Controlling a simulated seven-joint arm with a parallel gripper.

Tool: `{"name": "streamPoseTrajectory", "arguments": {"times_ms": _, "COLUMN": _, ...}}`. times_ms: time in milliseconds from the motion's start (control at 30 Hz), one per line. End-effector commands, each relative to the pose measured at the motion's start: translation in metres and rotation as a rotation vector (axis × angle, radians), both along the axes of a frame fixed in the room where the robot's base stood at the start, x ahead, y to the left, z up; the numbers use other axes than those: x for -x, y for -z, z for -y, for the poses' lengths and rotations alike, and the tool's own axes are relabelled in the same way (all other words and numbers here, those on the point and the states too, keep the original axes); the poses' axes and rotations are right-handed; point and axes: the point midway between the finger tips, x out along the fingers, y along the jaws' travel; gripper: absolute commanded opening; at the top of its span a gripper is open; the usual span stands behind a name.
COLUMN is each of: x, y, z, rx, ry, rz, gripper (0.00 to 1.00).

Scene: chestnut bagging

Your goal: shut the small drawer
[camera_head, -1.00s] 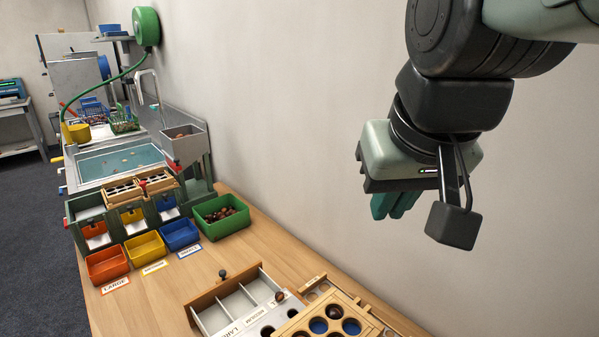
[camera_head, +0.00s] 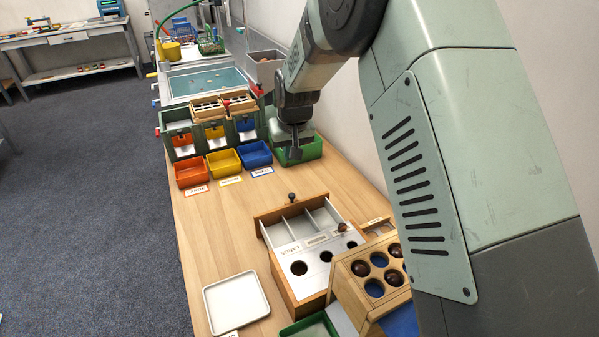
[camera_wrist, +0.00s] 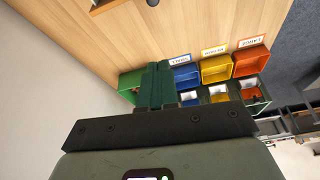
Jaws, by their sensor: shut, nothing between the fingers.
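The drawer (camera_head: 298,222) is pulled out from the far side of a wooden box with a white, holed top (camera_head: 315,259). It has a wooden front, a dark knob (camera_head: 291,197) and three pale compartments that look empty. Part of the wooden front (camera_wrist: 104,6) and the knob (camera_wrist: 152,2) show at the top of the wrist view. My gripper (camera_head: 291,152) is beyond the drawer, in front of or above the green bin, apart from the knob. In the wrist view its green fingers (camera_wrist: 155,85) are closed together and empty.
Orange (camera_head: 193,172), yellow (camera_head: 224,163) and blue (camera_head: 255,155) bins stand at the back, and a green bin (camera_head: 308,150) beside them. A white tray (camera_head: 236,301) and a wooden rack with round holes (camera_head: 372,270) flank the box. The bench between drawer and bins is clear.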

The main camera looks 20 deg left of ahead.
Motion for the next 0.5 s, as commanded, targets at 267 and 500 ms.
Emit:
{"name": "streamPoseTrajectory", "arguments": {"times_ms": 267, "x": -0.008, "y": 0.033, "z": -0.008, "rx": 0.002, "ry": -0.004, "rz": -0.004, "gripper": 0.0}}
{"name": "streamPoseTrajectory", "arguments": {"times_ms": 500, "x": -0.021, "y": 0.079, "z": -0.018, "rx": 0.002, "ry": -0.003, "rz": -0.003, "gripper": 0.0}}
